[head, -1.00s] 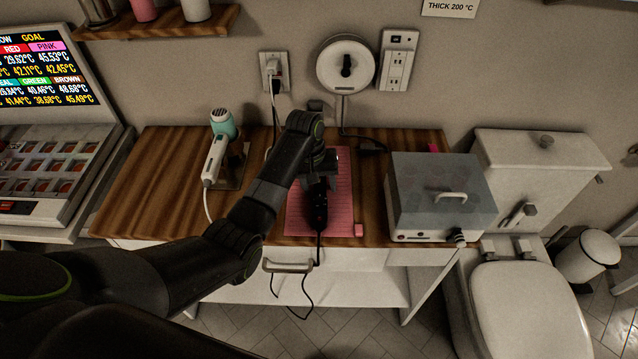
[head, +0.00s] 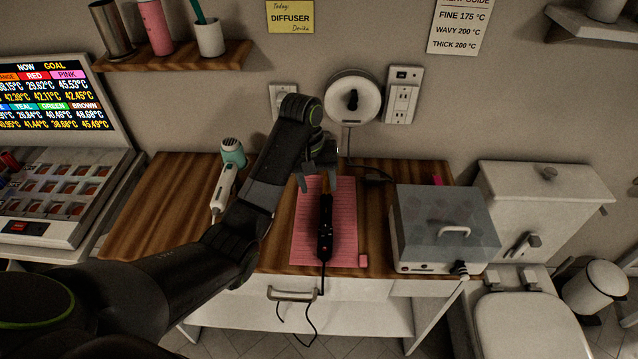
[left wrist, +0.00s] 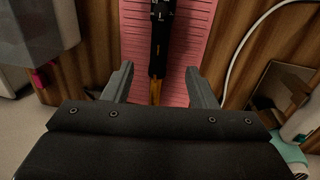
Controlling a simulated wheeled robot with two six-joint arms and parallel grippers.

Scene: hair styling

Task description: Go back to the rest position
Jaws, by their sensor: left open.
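My left gripper (head: 318,184) is open and empty over the far end of the pink mat (head: 345,215). In the left wrist view its two fingers (left wrist: 160,86) stand apart, with the black hair iron (left wrist: 160,45) lying between and beyond them. The hair iron (head: 325,228) lies lengthwise on the mat, its cord hanging over the table's front edge. Its orange-brown plate end is at the far side, close to the gripper. My right gripper is not in view.
A box with a translucent lid (head: 445,225) is at the table's right end. A shelf with cups (head: 160,62) and a round wall mirror-like fixture (head: 353,97) are behind. The wooden table top (head: 150,225) is clear at left.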

